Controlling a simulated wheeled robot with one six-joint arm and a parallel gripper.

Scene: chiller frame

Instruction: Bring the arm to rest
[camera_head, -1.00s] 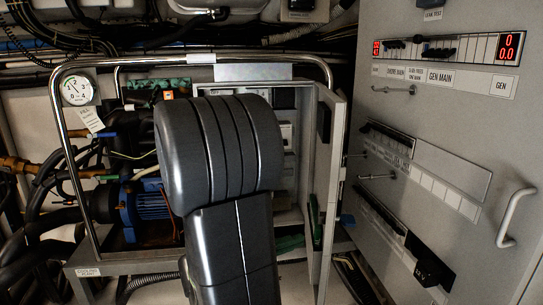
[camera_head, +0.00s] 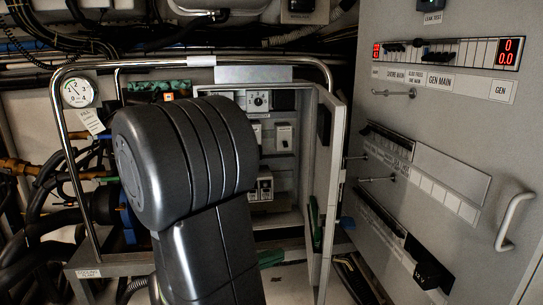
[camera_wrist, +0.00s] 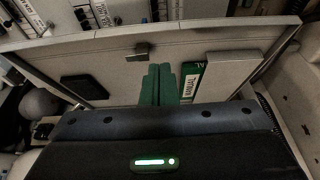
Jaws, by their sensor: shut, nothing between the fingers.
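My gripper (camera_wrist: 160,86) shows in the wrist view as two green fingers side by side and touching, with nothing between them. They point toward a pale panel (camera_wrist: 110,62); I cannot tell whether they touch it. In the head view my dark arm (camera_head: 185,165) stands bent in front of the open cabinet (camera_head: 285,175), and its large rounded joint covers part of the pump frame. I cannot make out the gripper for certain in the head view.
The cabinet door (camera_head: 333,190) stands open on the right. A chrome tube frame (camera_head: 68,150) with a gauge (camera_head: 78,92) is on the left. A grey switch panel (camera_head: 440,130) with a handle (camera_head: 512,222) fills the right side. A green labelled item (camera_wrist: 191,80) is beside the fingers.

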